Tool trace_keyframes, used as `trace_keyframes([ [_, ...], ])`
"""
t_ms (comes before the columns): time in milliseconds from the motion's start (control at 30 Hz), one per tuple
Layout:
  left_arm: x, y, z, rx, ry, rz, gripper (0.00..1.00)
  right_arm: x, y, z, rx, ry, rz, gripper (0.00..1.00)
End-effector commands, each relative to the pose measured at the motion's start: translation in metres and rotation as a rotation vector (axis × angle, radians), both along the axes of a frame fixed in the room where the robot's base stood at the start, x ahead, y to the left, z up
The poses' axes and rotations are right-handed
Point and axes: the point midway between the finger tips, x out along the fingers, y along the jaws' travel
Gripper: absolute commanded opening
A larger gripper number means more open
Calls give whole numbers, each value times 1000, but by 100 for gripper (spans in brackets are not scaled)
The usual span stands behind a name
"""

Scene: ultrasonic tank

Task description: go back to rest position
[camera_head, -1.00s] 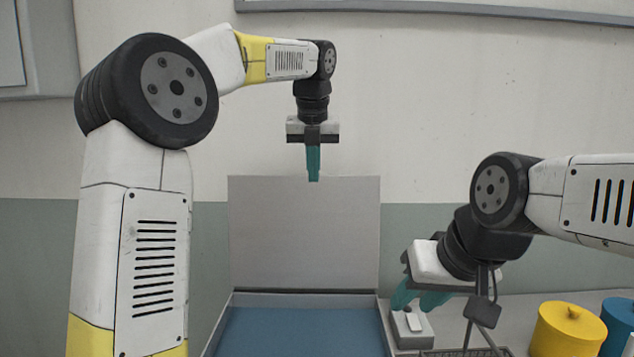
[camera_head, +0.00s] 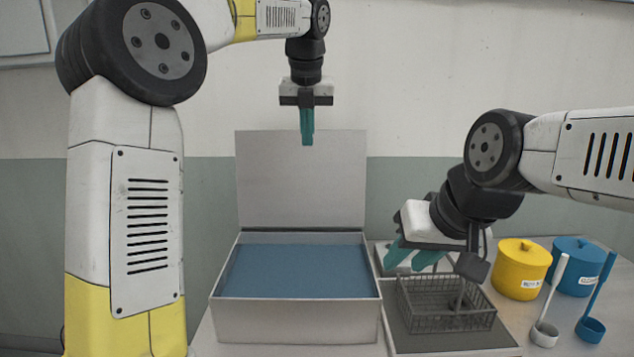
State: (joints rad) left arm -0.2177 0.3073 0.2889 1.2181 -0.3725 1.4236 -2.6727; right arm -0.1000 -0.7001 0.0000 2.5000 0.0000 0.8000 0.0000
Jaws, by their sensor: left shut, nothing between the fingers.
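My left gripper (camera_head: 307,127) hangs fingers down in front of the wall and the top of the raised tank lid (camera_head: 302,178). Its teal fingers are together, with nothing between them. My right gripper (camera_head: 403,266) is at the right of the tank, tilted down to the left, over the far left part of the wire basket area. Its two teal fingers are apart and I see nothing held between them. The ultrasonic tank (camera_head: 296,320) is a light grey box, lid open, filled with blue liquid (camera_head: 295,270).
A wire basket (camera_head: 445,322) stands on a grey mat (camera_head: 440,343), with a small grey device (camera_head: 384,256) behind. A yellow pot (camera_head: 521,268), a blue pot (camera_head: 578,265), a white ladle (camera_head: 551,300) and a blue ladle (camera_head: 597,300) stand at right.

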Motion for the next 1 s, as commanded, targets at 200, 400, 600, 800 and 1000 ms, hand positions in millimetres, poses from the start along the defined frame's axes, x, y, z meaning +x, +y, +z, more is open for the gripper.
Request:
trace_keyframes([
  [200,-7,4,1,-25,-6,67,0,0,0,0,0,0,0,34],
  [400,-19,12,2,-72,-17,194,0,0,0,0,0,0,0,34],
  [600,-39,24,2,-148,-28,391,0,0,0,0,0,0,0,34],
  [800,-70,43,-4,-274,-40,699,0,0,0,0,0,0,0,34],
  [1000,-125,73,-21,-510,-40,1221,0,0,0,0,0,0,0,34],
])
